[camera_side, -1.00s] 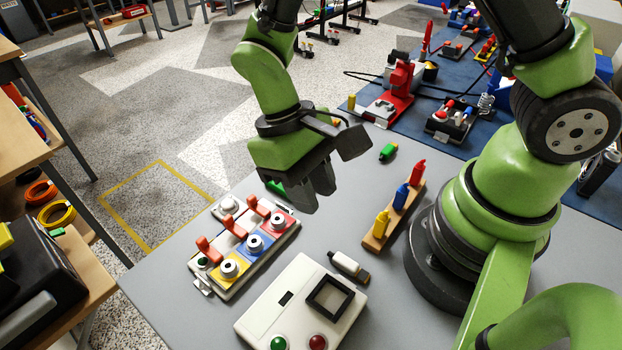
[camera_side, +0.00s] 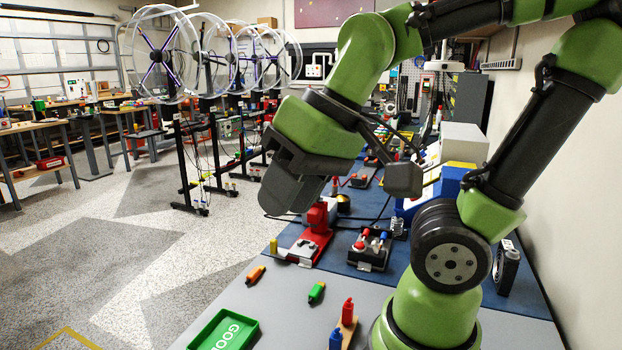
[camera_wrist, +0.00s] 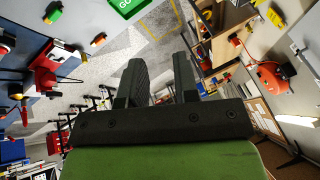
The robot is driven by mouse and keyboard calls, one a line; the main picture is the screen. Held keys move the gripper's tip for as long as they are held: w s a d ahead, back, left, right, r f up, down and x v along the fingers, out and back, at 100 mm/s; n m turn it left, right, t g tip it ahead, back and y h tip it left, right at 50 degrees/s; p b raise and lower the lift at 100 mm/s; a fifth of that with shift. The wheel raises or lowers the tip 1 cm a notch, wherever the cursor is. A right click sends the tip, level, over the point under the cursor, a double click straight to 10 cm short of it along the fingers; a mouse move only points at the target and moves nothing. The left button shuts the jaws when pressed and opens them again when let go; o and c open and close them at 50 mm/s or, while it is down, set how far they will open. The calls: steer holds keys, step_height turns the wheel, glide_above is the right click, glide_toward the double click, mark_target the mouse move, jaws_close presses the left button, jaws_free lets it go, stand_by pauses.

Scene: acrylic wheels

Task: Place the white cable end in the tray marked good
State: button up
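The white cable end does not show in either view now. The good tray (camera_side: 246,333) is a shallow green tray with white lettering, cut off at the bottom of the side view. It also shows at the top edge of the wrist view (camera_wrist: 128,5). My gripper (camera_side: 274,208) is raised well above the table, to the left of my base. In the wrist view my gripper (camera_wrist: 160,65) has its two dark fingers apart, with nothing between them.
An orange cable end (camera_side: 255,274) and a green cable end (camera_side: 316,292) lie on the grey table beyond the tray. A wooden stand with red and blue pieces (camera_side: 347,312) is near my base. A red device (camera_side: 315,238) stands on the blue mat (camera_side: 340,280).

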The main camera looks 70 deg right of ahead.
steer(key=shift+o, duration=0.4)
steer(key=shift+s+d+r+m+t, duration=0.15)
steer(key=shift+s+d+r+t, duration=0.15)
steer(key=shift+s+t, duration=0.25)
steer(key=shift+s+d+r+m+t, duration=0.15)
steer(key=shift+s+d+r+t, duration=0.05)
steer(key=shift+s+r+t, duration=0.3)
steer(key=shift+f, duration=0.1)
steer(key=w+a+f+n+g, duration=0.2)
steer(key=w+a+f+g, duration=0.2)
steer(key=f, duration=0.5)
steer(key=shift+s+a+f+n+g+h, duration=0.4)
steer(key=shift+a+f+g, duration=0.25)
steer(key=shift+f, duration=3.05)
steer(key=shift+s+a+f+n+g+h, duration=0.35)
steer(key=shift+a+f, duration=0.5)
steer(key=shift+f, duration=2.8)
steer(key=shift+s+a+f+n+g+h, duration=0.35)
steer(key=shift+a+f+g, duration=0.35)
steer(key=shift+f, duration=3)
steer(key=shift+s, duration=0.1)
jaws_close()
